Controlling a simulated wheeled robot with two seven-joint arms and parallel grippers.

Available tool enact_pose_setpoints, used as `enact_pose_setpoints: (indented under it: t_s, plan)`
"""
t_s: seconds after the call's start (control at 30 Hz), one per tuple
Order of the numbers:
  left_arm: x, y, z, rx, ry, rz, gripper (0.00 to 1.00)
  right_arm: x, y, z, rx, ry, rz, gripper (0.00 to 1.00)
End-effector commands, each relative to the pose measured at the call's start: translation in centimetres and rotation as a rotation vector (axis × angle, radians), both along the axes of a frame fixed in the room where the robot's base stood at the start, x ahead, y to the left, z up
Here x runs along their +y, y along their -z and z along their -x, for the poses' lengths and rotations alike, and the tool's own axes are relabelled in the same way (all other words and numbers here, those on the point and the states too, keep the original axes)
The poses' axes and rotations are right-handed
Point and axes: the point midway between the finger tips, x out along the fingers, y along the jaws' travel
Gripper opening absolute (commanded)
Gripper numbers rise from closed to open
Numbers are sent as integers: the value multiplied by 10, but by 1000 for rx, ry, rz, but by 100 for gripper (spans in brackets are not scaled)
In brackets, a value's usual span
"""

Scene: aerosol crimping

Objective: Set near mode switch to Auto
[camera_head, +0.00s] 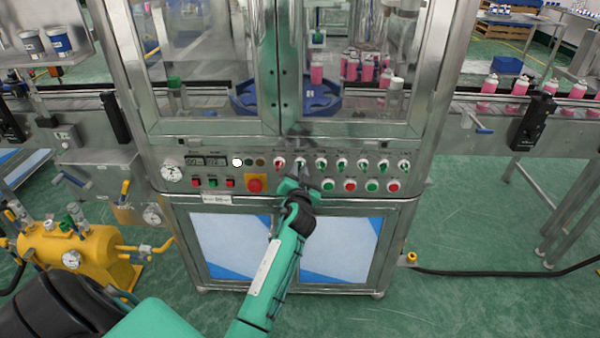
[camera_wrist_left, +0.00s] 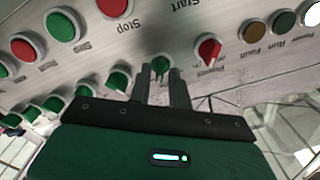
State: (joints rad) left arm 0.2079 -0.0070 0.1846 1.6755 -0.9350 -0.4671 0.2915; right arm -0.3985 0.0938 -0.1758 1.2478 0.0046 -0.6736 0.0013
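The machine's front panel (camera_head: 150,155) carries a row of rotary switches. A red-handled switch (camera_head: 279,163) is at the left of this row, and it also shows in the wrist view (camera_wrist_left: 208,50). The green-handled switch (camera_head: 300,163) is just right of it. My left gripper (camera_head: 298,177) reaches up to this green switch from below. In the left wrist view, the two dark fingers are apart, with the green handle (camera_wrist_left: 160,66) showing between their tips. I cannot tell whether they touch it. The switch labels are too small to read. My right gripper is out of view.
Several more switches stand to the right, with red and green push buttons (camera_head: 350,185) below. A red emergency stop on a yellow plate (camera_head: 255,184) is just left of my gripper. Indicator lamps (camera_wrist_left: 284,24) sit beside the switches. Glass doors (camera_head: 345,100) rise above the panel.

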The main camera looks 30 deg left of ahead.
Motion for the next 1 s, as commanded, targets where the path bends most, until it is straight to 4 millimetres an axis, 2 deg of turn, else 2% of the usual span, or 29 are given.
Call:
enact_pose_setpoints:
  t_s: [0.33,0.47,0.67,0.8,1.0]
  plan:
    - [-1,0,1,-1,0,2,30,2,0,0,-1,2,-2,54]
    - [-6,1,8,-1,1,3,30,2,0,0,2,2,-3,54]
    - [-25,2,40,0,3,3,30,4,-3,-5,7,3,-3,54]
    - [-42,3,68,0,1,4,30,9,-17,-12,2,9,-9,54]
    - [-61,2,100,0,0,3,30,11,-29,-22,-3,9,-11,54]
